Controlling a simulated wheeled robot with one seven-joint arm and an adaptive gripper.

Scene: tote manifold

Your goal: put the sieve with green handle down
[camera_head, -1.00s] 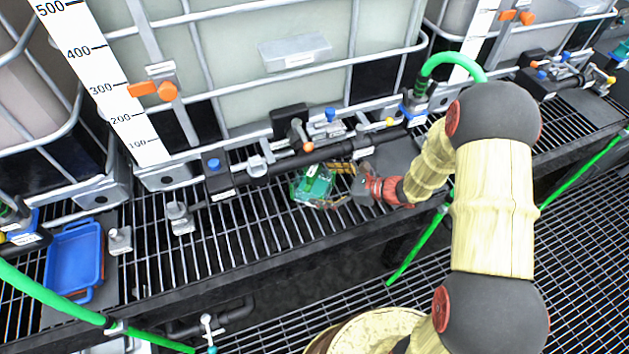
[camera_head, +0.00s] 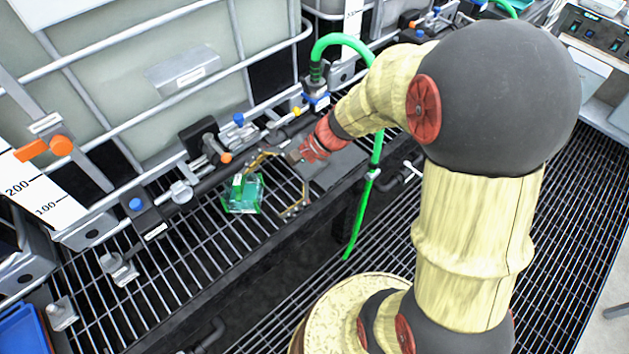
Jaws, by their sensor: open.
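A small green object (camera_head: 243,194) sits on the black grating shelf, left of centre in the head view. It is the only thing there matching the sieve with green handle, but its mesh and handle cannot be told apart clearly. My gripper (camera_head: 264,190) is open, its two fingers spread wide just to the right of the green object. The upper finger reaches close behind it and the lower finger curves in front, on its right. I see nothing held between the fingers. Whether a fingertip still touches the object cannot be told.
A black pipe with valves (camera_head: 205,172) runs along the shelf behind the green object. A large caged tank (camera_head: 150,75) stands behind that. A green hose (camera_head: 376,150) hangs right of my gripper. A blue tray (camera_head: 22,330) lies at lower left.

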